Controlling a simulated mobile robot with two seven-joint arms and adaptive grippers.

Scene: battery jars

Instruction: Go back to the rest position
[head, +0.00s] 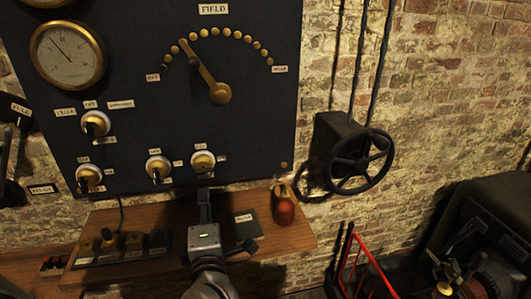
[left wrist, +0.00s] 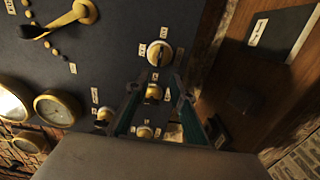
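My left gripper (head: 205,196) reaches up over the wooden shelf, just below the lower knobs of the dark control panel (head: 130,130). In the left wrist view its two fingers (left wrist: 156,88) stand apart with nothing held between them. A brass-and-white knob (left wrist: 153,92) shows in the gap, on the panel behind. In the head view the gripper is seen nearly edge-on, close to the right lower knob (head: 202,161); I cannot tell whether they touch. My right gripper is not in view.
The wooden shelf (head: 290,238) carries a switch block (head: 122,247), a dark labelled plate (head: 246,224) and a reddish-brown pear-shaped object (head: 284,211). A black handwheel (head: 361,161) is on the brick wall at right. A red frame (head: 367,262) and a dark machine (head: 480,240) stand lower right.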

